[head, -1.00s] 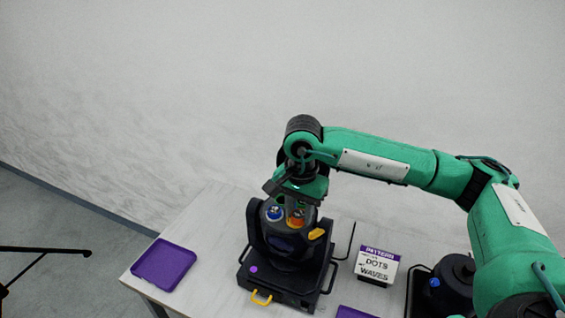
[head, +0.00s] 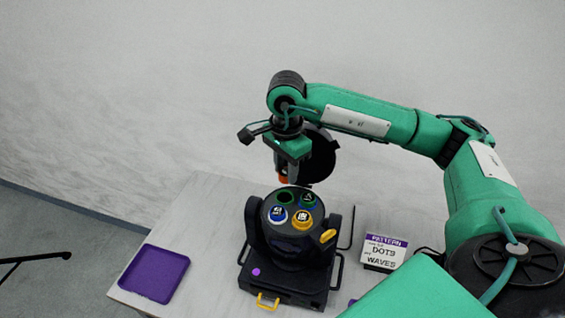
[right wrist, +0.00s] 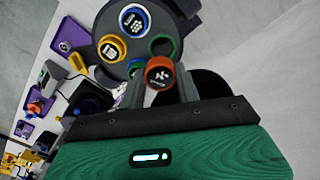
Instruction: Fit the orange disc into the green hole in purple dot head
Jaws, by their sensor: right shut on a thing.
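The purple dot head (head: 291,245) is a black par can on a dark base with a purple dot. Its round top also shows in the right wrist view (right wrist: 101,25). The empty green hole (head: 285,197) is at its back left, and it shows as a green ring in the right wrist view (right wrist: 173,46). My right gripper (head: 284,172) is shut on the orange disc (right wrist: 159,73), which has a white mark. It holds the disc above the head, apart from it. My left gripper is out of view.
The head also carries a blue disc (head: 277,214), a yellow disc (head: 304,218) and a green-ringed disc (head: 308,200). A purple tray (head: 155,273) lies at the left. A sign (head: 384,251) reading PATTERN, DOTS, WAVES stands right of the head.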

